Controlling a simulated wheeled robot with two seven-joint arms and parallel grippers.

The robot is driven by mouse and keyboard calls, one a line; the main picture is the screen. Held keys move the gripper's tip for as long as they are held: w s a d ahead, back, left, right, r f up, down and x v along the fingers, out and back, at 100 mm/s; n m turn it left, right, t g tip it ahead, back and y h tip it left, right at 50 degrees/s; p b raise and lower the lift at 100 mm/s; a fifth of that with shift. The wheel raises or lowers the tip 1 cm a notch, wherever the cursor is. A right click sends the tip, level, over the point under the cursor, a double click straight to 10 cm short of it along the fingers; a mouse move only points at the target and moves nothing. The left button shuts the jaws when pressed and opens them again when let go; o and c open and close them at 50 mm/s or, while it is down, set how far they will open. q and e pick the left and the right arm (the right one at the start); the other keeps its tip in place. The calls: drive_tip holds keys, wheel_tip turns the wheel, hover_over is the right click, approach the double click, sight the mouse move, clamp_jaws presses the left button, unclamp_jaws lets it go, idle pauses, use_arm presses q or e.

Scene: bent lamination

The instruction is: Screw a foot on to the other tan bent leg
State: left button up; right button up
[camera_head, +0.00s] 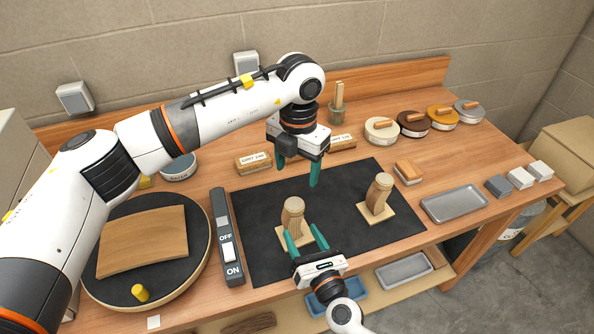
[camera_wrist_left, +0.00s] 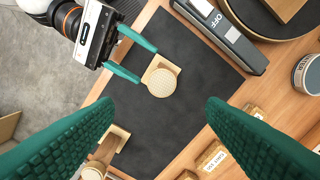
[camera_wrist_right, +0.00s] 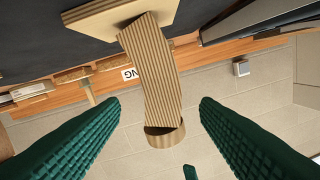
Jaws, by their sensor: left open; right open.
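Two tan bent legs stand on square plates on the black mat (camera_head: 270,255). The left leg (camera_head: 291,222) has a round wooden foot (camera_head: 293,204) at its top, also seen from above in the left wrist view (camera_wrist_left: 162,83). The right leg (camera_head: 376,199) also carries a round foot (camera_head: 384,180) at its top. My right gripper (camera_head: 305,238) is open just in front of the left leg; in the right wrist view the leg (camera_wrist_right: 152,75) and its foot (camera_wrist_right: 165,137) appear between the fingers. My left gripper (camera_head: 298,176) is open and empty above the back of the mat.
A switch box (camera_head: 228,250) and a round turntable (camera_head: 195,285) with a curved wooden panel (camera_head: 145,241) lie left. A grey tray (camera_head: 454,204), small blocks and several lidded tins stand right and behind. The mat's right and front areas are mostly clear.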

drive_tip(key=shift+b+v, duration=0.3)
drive_tip(key=shift+v, duration=1.45)
